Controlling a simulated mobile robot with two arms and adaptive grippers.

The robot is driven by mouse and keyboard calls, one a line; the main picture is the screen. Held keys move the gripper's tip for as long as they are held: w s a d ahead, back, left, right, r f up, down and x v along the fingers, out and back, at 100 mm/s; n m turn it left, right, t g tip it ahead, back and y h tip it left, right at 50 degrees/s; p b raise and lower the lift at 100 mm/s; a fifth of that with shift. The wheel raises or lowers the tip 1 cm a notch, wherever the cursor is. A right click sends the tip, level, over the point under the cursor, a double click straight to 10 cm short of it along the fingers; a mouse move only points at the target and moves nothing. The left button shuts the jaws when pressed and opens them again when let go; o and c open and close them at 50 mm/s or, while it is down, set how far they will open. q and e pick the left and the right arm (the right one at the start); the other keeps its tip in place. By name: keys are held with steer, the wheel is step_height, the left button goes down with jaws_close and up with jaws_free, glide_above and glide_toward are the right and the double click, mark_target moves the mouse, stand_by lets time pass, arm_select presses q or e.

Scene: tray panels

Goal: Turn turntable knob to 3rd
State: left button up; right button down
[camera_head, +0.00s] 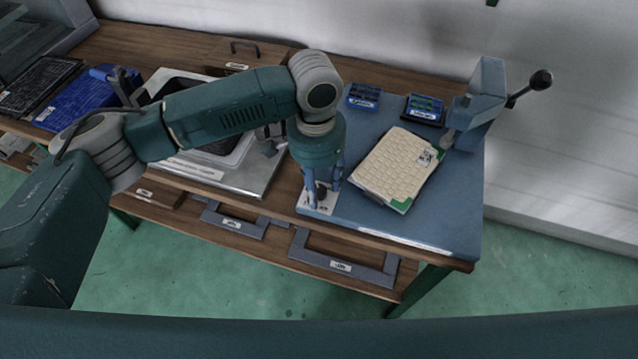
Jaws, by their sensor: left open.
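My left arm reaches in from the left, and my left gripper (323,194) points down at the front left corner of the blue board. Its blue fingers are apart, one on each side of a small dark knob (321,189). I cannot tell whether the fingers touch it. The knob stands on a white marked plate (329,209). The fingers partly hide the knob and plate, and the knob's setting cannot be read. My right gripper is not in view.
The blue board (455,215) bears a cream keyboard-like panel (398,163), two small blue boxes (363,97) (424,108) and a lever press (487,95) with a black ball handle. A silver tray (258,180) lies left. Grey frames (340,267) sit on the lower shelf.

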arm_select(q)
steer(key=shift+f, duration=0.3)
steer(key=c, duration=0.8)
jaws_close()
steer(key=shift+r+m+p, duration=0.25)
steer(key=shift+m+p, duration=0.45)
steer(key=shift+p, duration=0.35)
steer(key=m+p, duration=0.2)
steer(key=shift+p, duration=0.35)
steer(key=shift+m+p, duration=0.75)
steer(key=shift+m, duration=0.35)
steer(key=m+p, duration=0.2)
steer(key=m, duration=0.2)
steer(key=shift+d+p, duration=0.1)
steer(key=shift+p, duration=0.2)
steer(key=m, duration=0.2)
steer(key=shift+f+m+p, duration=0.1)
steer(key=shift+m+p, duration=0.2)
steer(key=shift+p, duration=0.05)
steer(key=shift+m, duration=0.8)
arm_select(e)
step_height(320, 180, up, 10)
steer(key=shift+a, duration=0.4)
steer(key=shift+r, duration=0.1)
